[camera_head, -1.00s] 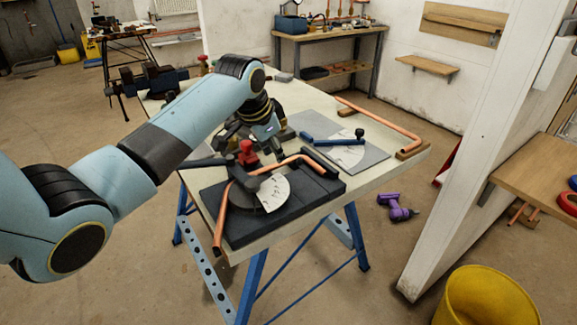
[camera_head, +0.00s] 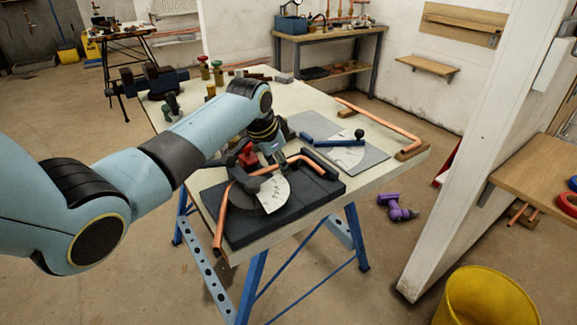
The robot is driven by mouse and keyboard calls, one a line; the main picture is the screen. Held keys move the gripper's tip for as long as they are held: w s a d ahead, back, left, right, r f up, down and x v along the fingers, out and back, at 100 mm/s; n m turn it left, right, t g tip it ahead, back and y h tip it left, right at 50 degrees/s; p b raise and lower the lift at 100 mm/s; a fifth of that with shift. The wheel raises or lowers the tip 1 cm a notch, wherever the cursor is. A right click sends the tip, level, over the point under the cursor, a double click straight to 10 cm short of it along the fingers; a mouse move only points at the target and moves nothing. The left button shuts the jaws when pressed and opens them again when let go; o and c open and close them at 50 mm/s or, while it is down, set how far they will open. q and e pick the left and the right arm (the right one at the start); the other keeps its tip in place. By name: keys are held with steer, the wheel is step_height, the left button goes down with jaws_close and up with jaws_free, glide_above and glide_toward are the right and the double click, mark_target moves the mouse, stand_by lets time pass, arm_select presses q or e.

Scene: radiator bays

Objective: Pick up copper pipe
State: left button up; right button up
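One bent copper pipe (camera_head: 221,222) lies in the dark bending jig (camera_head: 285,213) at the table's front; its left end hangs past the jig's edge. Its other end runs up to the right across the jig. A second bent copper pipe (camera_head: 375,116) lies along the table's right side, resting on small wooden blocks. My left gripper (camera_head: 272,155) points down at the back of the jig, close to the red knob and the first pipe. Its fingers are small and partly hidden, so their opening and any contact are unclear. My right gripper is out of view.
A grey plate with a blue-handled tool (camera_head: 335,141) lies on the worktable (camera_head: 318,106), behind the jig. Several valves stand at the back left. A purple drill (camera_head: 396,208) and a yellow bucket (camera_head: 487,298) are on the floor. A white partition (camera_head: 480,160) stands right.

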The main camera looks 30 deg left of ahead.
arm_select(q)
steer(key=shift+c, duration=0.3)
steer(key=shift+f, duration=0.1)
jaws_close()
